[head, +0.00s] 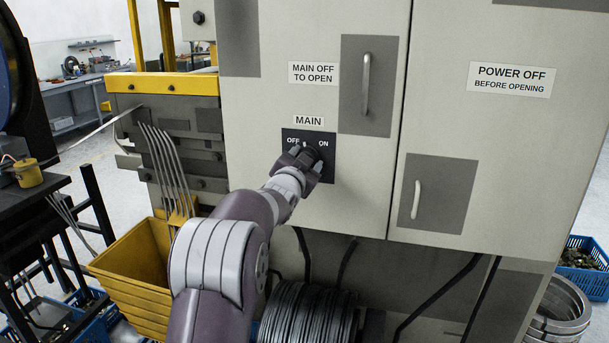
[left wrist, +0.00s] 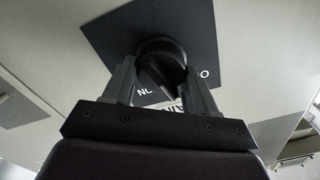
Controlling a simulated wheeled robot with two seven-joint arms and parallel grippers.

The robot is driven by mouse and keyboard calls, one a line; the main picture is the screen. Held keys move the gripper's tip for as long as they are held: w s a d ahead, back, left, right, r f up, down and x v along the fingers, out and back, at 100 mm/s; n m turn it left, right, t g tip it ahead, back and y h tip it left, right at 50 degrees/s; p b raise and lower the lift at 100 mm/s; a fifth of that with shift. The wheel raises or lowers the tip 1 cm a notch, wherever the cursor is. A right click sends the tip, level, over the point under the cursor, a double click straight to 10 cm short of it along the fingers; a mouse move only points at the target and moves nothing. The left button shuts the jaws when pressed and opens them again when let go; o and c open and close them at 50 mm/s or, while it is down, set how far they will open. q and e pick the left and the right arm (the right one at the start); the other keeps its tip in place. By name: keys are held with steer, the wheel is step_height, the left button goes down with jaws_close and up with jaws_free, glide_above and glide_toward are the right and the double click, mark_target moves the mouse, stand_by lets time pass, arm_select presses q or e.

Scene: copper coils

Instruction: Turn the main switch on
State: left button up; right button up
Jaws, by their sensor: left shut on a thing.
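The main switch is a dark round knob (head: 309,152) on a black plate (head: 329,164) under a MAIN label. OFF is printed at its left and ON at its right. A small pale mark at the knob's top sits between the two words; its exact angle is hard to tell. My left gripper (head: 304,157) is shut on the knob and covers much of it. In the left wrist view the two fingers (left wrist: 157,88) stand on either side of the knob (left wrist: 162,62), with the lettering upside down. My right gripper is not in view.
The switch is on a grey cabinet (head: 270,110) with closed doors and handles (head: 366,84). A yellow bin (head: 130,262) stands at lower left, with a machine (head: 165,130) behind it. A dark wire coil (head: 308,315) lies below the cabinet front. Blue crates (head: 585,263) stand at the sides.

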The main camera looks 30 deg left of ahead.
arm_select(q)
steer(key=m+b, duration=0.1)
steer(key=m, duration=0.1)
steer(key=m+b, duration=0.1)
steer(key=b, duration=0.1)
steer(key=m+b, duration=0.2)
steer(key=shift+d+f+m, duration=0.1)
steer(key=shift+f+m, duration=0.2)
steer(key=m+b, duration=0.2)
steer(key=m, duration=0.1)
steer(key=shift+m+b, duration=0.55)
steer(key=shift+m, duration=0.95)
steer(key=shift+r, duration=0.1)
steer(key=o, duration=1)
steer(key=b+v, duration=0.2)
steer(key=v, duration=1)
steer(key=shift+s, duration=0.3)
